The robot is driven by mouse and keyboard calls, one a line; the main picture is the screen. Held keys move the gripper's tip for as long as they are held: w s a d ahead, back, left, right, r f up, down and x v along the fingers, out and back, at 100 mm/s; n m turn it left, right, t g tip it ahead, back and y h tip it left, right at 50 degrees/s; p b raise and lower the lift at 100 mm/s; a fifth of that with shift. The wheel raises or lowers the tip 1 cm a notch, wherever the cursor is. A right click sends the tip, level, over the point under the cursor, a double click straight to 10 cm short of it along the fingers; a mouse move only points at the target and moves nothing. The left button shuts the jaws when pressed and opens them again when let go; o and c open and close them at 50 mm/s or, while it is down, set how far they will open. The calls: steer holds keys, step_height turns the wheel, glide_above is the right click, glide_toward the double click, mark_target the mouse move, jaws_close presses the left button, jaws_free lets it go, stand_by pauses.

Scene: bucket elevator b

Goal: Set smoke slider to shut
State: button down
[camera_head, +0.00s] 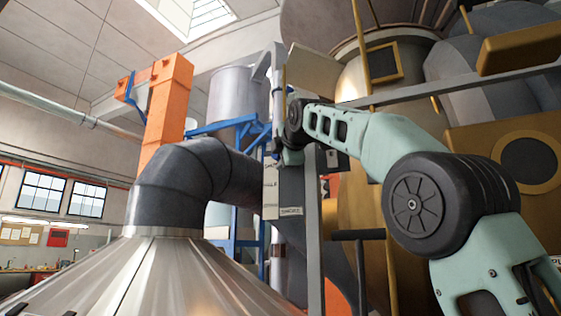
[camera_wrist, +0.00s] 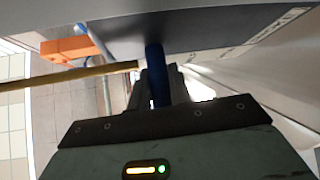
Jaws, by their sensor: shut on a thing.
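The smoke slider's upright grey panel (camera_head: 270,199) stands mid-picture in the head view. Small labels run down it, with "HALF" and "SMOKE" legible and a higher one too small to read surely. My gripper (camera_head: 283,156) is at the upper part of this panel, its fingers mostly hidden by the arm. In the wrist view my gripper (camera_wrist: 160,90) is shut on the slider's blue handle (camera_wrist: 154,62), which sticks out from the dark panel face. The handle's exact height against the labels is hard to tell.
A large dark curved duct (camera_head: 200,175) and a metal cone (camera_head: 150,275) stand left of the panel. A grey post (camera_head: 314,225) is close on the right, with brass-coloured machinery (camera_head: 365,200) behind. A yellow bar (camera_wrist: 70,76) crosses near my fingers in the wrist view.

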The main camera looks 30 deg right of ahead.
steer(key=c, duration=1.3)
jaws_free()
steer(key=shift+s+r, duration=0.1)
steer(key=shift+r, duration=0.25)
steer(key=shift+f, duration=0.1)
steer(key=b+v, duration=0.6)
steer(key=v, duration=1.1)
steer(key=shift+s+b, duration=0.15)
steer(key=shift+b, duration=0.15)
